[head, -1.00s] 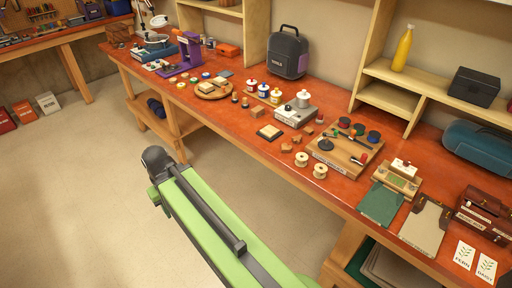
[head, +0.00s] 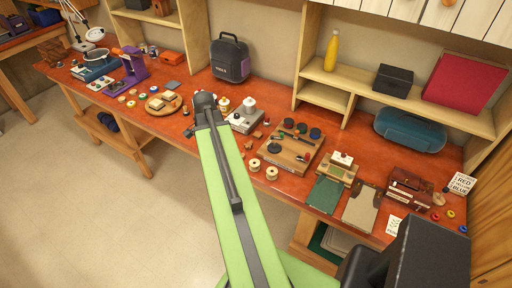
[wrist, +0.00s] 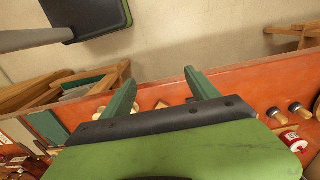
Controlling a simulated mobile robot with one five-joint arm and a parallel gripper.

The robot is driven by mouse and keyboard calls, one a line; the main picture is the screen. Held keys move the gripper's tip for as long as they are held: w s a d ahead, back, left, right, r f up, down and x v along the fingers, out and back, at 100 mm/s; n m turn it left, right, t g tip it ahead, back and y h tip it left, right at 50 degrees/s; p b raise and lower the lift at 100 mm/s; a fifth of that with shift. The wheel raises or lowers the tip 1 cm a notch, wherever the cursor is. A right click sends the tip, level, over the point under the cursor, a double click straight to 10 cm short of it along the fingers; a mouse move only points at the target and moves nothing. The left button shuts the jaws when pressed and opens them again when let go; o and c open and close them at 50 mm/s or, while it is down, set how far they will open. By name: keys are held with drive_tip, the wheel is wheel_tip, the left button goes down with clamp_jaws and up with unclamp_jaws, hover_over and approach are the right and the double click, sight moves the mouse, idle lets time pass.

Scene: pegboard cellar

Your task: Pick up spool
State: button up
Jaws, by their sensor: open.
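Two pale wooden spools stand side by side near the front edge of the red bench in the head view, a left spool (head: 254,165) and a right spool (head: 271,173). My gripper (wrist: 160,88) shows in the wrist view with its two green fingers apart and nothing held between them. Pale round shapes lie beyond the fingers at the bench edge, partly hidden by my gripper; I cannot tell for sure that they are the spools. The fingers do not show clearly in the head view.
A wooden board (head: 275,160) with dark discs is behind the spools. A green clipboard (head: 325,194) and a grey clipboard (head: 361,208) lie to the right. A small white-topped box (head: 243,121) stands to the left. Open floor (head: 150,220) lies in front of the bench.

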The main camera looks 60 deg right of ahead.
drive_tip(key=s+d+r+m+p, duration=0.4)
drive_tip(key=s+d+r+m, duration=0.3)
drive_tip(key=s+d, duration=0.5)
drive_tip(key=b, duration=1.3)
hover_over(256, 163)
drive_tip(key=f, duration=1.3)
drive_tip(key=shift+w+a, duration=0.15)
drive_tip(key=shift+a, duration=0.05)
wheel_tip(256, 163, down, 5)
drive_tip(key=b, duration=0.5)
drive_tip(key=shift+f, duration=0.2)
drive_tip(key=shift+r, duration=0.2)
drive_tip(key=c, duration=1.4)
